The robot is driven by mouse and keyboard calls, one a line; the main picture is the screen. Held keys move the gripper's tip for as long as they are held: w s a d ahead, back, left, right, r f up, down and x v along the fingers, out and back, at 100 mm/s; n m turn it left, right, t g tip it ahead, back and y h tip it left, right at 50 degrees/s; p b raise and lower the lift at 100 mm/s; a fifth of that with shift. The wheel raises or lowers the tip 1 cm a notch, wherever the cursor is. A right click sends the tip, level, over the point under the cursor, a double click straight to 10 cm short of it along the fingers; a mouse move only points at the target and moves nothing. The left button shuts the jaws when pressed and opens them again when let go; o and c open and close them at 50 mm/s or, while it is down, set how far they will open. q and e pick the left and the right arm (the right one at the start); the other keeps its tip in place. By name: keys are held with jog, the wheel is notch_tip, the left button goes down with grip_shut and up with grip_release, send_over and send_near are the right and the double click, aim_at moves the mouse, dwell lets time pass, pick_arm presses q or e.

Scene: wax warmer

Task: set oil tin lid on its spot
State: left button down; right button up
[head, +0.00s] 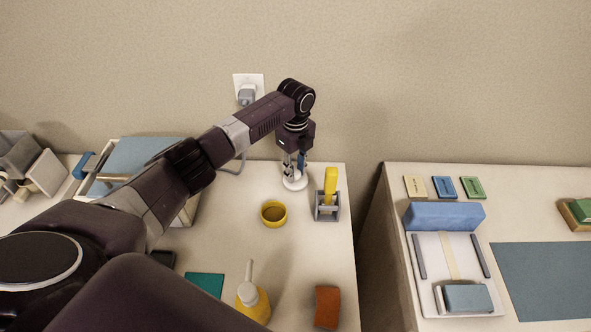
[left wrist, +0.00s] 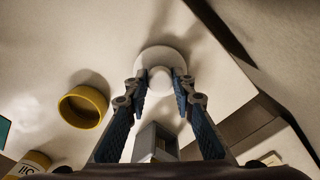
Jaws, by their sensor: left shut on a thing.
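My left gripper (head: 295,172) reaches down from above near the back edge of the left table. In the left wrist view its fingers (left wrist: 161,82) are close around a small pale rounded piece, which I take for the knob of the oil tin lid (left wrist: 160,77). A white disc (head: 294,184) lies right beneath the fingertips, at table level; I cannot tell whether it is part of the lid or a separate round spot. A yellow open tin (head: 274,214) with brown inside stands to the front left, apart from the gripper. My right gripper is not in view.
A grey holder (head: 327,212) with a yellow-handled tool (head: 330,184) stands close to the right of the gripper. A gap separates the two tables.

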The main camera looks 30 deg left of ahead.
pick_arm(q)
jog(key=c, duration=1.5)
grip_release()
jog(key=shift+c, duration=0.2)
jog(key=shift+r, duration=0.15)
jog(key=shift+r+p, duration=2.5)
jog(key=shift+r, duration=1.35)
jog(key=shift+r, duration=0.1)
notch_tip(320, 180, up, 12)
